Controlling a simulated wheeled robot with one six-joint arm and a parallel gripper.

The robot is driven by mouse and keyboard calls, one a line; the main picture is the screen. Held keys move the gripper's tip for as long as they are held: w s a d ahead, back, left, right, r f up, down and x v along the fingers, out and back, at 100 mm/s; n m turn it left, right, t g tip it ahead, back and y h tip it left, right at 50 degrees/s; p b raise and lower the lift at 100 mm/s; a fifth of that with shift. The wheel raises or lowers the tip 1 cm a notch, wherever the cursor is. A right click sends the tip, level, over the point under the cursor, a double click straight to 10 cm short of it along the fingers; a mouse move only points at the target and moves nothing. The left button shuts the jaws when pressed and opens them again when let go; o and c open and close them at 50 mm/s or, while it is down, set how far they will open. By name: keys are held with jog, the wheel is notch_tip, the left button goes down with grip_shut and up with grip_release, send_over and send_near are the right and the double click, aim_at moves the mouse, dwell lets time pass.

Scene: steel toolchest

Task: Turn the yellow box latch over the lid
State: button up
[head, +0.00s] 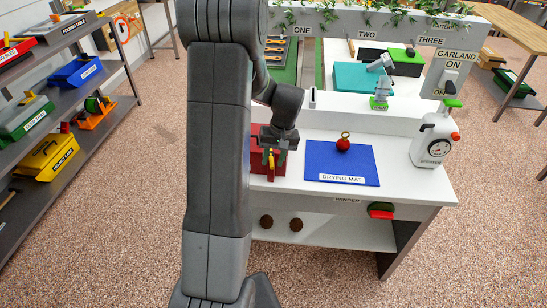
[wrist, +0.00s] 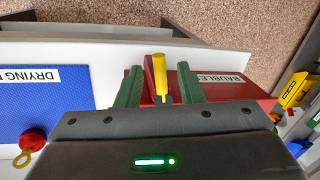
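A red box (wrist: 232,92) labelled BAUBLES stands on the white worktop, and it also shows in the head view (head: 256,162), partly behind my gripper. Its yellow latch (wrist: 160,78) is a short bar at the middle of the box's side in the wrist view. My gripper (wrist: 160,70) is open, with one green finger on each side of the latch and a gap on both sides. In the head view my gripper (head: 273,150) points down at the box's front. The latch base and much of the box are hidden by my gripper.
A blue drying mat (head: 342,178) with a red bauble (head: 343,145) lies right of the box. A white bottle-shaped container with a dial (head: 435,138) stands at the right end. Shelves with toolboxes (head: 50,158) stand at left.

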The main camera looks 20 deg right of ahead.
grip_shut()
jog(key=shift+w+a+m+b, duration=0.1)
jog(key=shift+a+m+b, duration=0.2)
jog(key=shift+m, duration=0.35)
jog(key=shift+w+a+m+b, duration=0.15)
jog(key=shift+m+b, duration=0.1)
jog(key=shift+m, duration=0.4)
grip_release()
jog(key=shift+r, duration=0.1)
